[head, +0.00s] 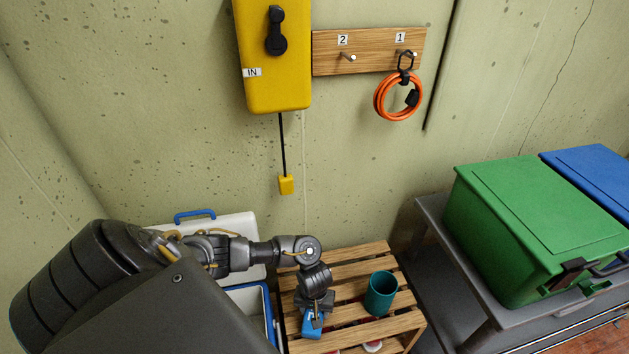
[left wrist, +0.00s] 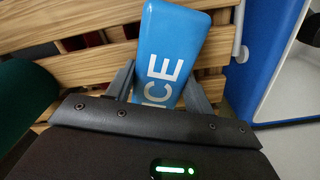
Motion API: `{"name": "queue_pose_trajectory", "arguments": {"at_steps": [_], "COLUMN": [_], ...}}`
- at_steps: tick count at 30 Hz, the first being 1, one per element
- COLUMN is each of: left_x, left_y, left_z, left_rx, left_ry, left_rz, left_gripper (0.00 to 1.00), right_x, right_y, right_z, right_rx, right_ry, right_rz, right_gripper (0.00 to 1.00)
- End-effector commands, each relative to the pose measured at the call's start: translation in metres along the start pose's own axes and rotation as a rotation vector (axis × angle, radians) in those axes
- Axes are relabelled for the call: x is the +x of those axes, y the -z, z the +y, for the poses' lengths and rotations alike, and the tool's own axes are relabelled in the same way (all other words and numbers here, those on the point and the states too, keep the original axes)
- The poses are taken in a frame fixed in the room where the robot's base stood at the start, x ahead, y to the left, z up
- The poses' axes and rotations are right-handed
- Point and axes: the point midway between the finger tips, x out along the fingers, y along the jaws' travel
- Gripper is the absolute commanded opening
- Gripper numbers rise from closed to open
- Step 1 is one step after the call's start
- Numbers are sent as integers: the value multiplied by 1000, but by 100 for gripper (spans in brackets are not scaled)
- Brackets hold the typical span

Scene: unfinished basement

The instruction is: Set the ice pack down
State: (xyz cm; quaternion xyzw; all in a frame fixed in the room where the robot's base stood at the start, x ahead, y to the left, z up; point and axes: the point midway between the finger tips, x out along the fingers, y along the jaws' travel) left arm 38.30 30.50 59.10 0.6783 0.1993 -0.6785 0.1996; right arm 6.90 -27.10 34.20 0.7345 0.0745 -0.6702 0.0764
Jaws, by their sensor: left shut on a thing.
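The blue ice pack (head: 313,325) with white "ICE" lettering is in my left gripper (head: 315,309), over the slatted wooden crate top (head: 350,268). In the left wrist view the ice pack (left wrist: 172,42) sits between the two fingers of the left gripper (left wrist: 165,88), with slats (left wrist: 85,65) behind it. I cannot tell whether the pack touches the slats. My right gripper is not in view.
A teal cup (head: 380,293) stands on the slats right of the pack. An open blue-and-white cooler (head: 268,310) is to the left. A grey bench (head: 452,245) with a green bin (head: 535,225) and a blue bin (head: 595,175) is at right.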

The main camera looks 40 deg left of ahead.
Motion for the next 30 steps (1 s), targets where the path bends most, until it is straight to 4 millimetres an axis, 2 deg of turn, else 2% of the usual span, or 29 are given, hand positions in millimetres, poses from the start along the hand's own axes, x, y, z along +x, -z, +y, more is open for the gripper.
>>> {"name": "queue_pose_trajectory", "arguments": {"at_steps": [7, 8, 12, 23, 26, 30], "left_x": [2, 2, 2, -3, -18, -49], "left_y": [0, 0, 0, 0, 0, 0], "left_z": [0, 0, 0, 0, 1, 0], "left_rx": [-1, 0, 0, 1, 1, 1], "left_ry": [0, 0, 0, -1, -2, -2], "left_rz": [-1, -1, 0, 1, 0, 2], "left_gripper": [20, 55, 73, 74, 74, 74], "right_x": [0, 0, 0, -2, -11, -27], "right_y": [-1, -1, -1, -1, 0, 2], "right_z": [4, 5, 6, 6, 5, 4], "right_rx": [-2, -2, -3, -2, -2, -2], "right_ry": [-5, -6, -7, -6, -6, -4], "right_rz": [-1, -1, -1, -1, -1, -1], "right_gripper": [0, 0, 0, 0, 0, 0]}}
